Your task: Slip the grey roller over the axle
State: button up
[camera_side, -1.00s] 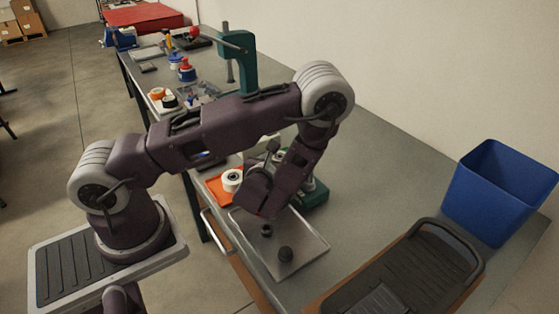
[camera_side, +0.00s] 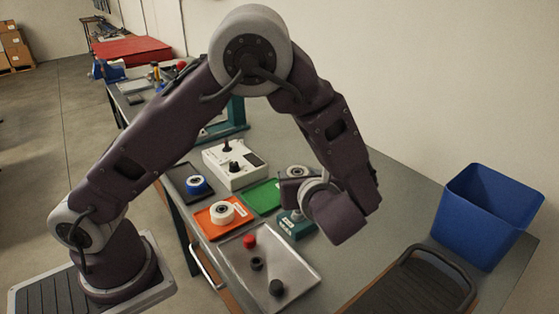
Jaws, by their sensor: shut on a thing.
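A grey roller (camera_side: 297,171) with a dark centre appears to be in my gripper (camera_side: 296,180), which is shut on it. The fingers are small and partly hidden by the wrist. A green base (camera_side: 297,226) stands on the table just below the roller in the picture. A small upright part rises from its top, perhaps the axle. The roller looks apart from this base, but I cannot tell how high above it.
A white roller lies on an orange mat (camera_side: 207,229), a blue roller (camera_side: 196,184) on a dark mat. A green mat (camera_side: 263,196) looks empty. A white control box (camera_side: 235,166) stands behind. A metal tray (camera_side: 300,262) holds red and black knobs. A blue bin (camera_side: 487,220) stands right.

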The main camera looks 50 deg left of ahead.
jog(key=shift+s+d+f, duration=0.2)
jog(key=shift+d+f, duration=0.25)
jog(key=shift+d, duration=0.35)
jog(key=shift+f, duration=2.6)
jog(key=shift+f, duration=0.6)
jog(key=o, duration=1.2)
jog(key=v, duration=1.1)
jog(key=shift+f, duration=0.1)
